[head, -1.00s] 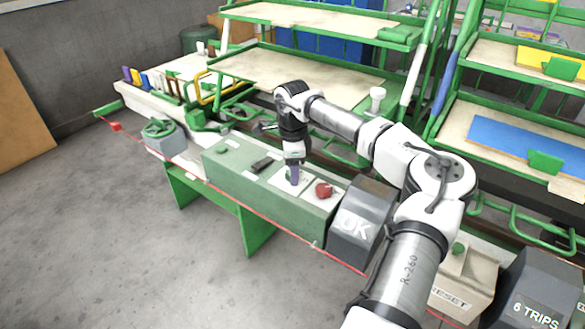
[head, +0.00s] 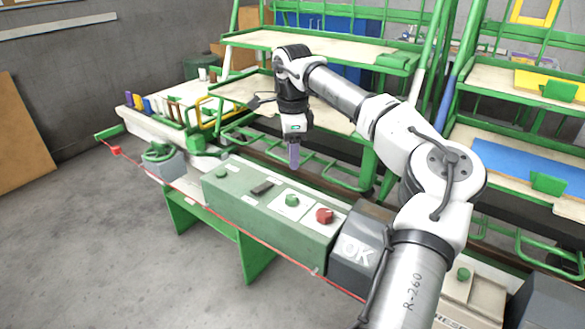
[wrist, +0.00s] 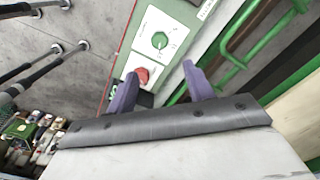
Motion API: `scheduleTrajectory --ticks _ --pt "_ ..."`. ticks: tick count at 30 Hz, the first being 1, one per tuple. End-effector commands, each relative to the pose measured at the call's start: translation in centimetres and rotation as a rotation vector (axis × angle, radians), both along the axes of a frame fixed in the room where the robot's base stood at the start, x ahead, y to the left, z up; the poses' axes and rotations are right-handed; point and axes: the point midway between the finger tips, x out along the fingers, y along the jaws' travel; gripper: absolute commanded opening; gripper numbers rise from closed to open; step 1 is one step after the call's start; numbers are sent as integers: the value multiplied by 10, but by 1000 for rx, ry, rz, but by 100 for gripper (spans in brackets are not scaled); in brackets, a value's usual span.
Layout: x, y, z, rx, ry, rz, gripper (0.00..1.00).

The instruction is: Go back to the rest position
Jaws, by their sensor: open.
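My gripper (head: 294,157) hangs at the end of my arm, pointing down, above and behind the green control box (head: 240,210). In the wrist view its two purple fingers (wrist: 160,92) stand apart with nothing between them. The box top carries a green knob (head: 292,200) and a red knob (head: 324,216), each on a white plate. The green knob (wrist: 160,40) and the red knob (wrist: 142,75) also show in the wrist view. The fingers are clear of both knobs.
A grey OK box (head: 355,250) stands right of the control box. Green racks with wooden shelves (head: 300,45) rise behind, close to my arm. A row of coloured handles (head: 150,108) is at the left. A red cord (head: 250,240) runs along the front edge. The floor at left is clear.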

Motion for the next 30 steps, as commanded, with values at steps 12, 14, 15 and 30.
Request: scheduleTrajectory --ticks 12,14,15,30 --pt "0 0 9 0 0 1 52" --pt "0 4 8 6 1 5 52" --pt "-1 10 6 18 1 13 52" --pt "-129 309 -10 675 195 309 52"
